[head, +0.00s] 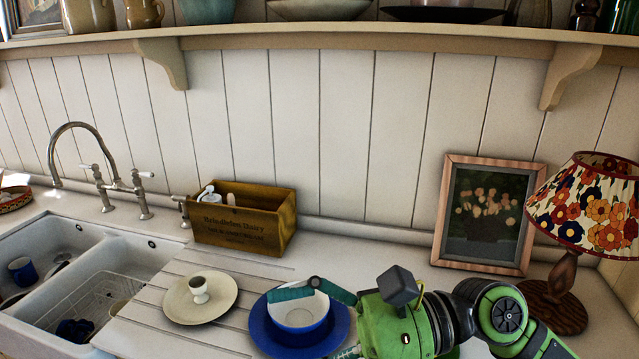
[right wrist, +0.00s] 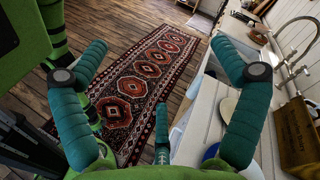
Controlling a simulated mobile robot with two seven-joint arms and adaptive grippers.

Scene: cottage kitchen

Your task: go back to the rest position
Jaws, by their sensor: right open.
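My right gripper (head: 306,324) comes in from the right in the head view, over the blue plate and the bowl near the counter's front. In the right wrist view my right gripper (right wrist: 160,52) has its teal fingers spread wide, with nothing between them. The blue-and-white bowl (head: 300,317) sits on the blue plate (head: 258,331); a finger hides part of the bowl's rim. My left gripper is in neither view.
A cream plate (head: 180,302) with an egg cup (head: 199,289) stands left of the blue plate. Behind are a wooden box (head: 240,222) and a picture frame (head: 487,215). A lamp (head: 587,205) stands right, a double sink (head: 125,265) left. A shelf (head: 330,38) runs above.

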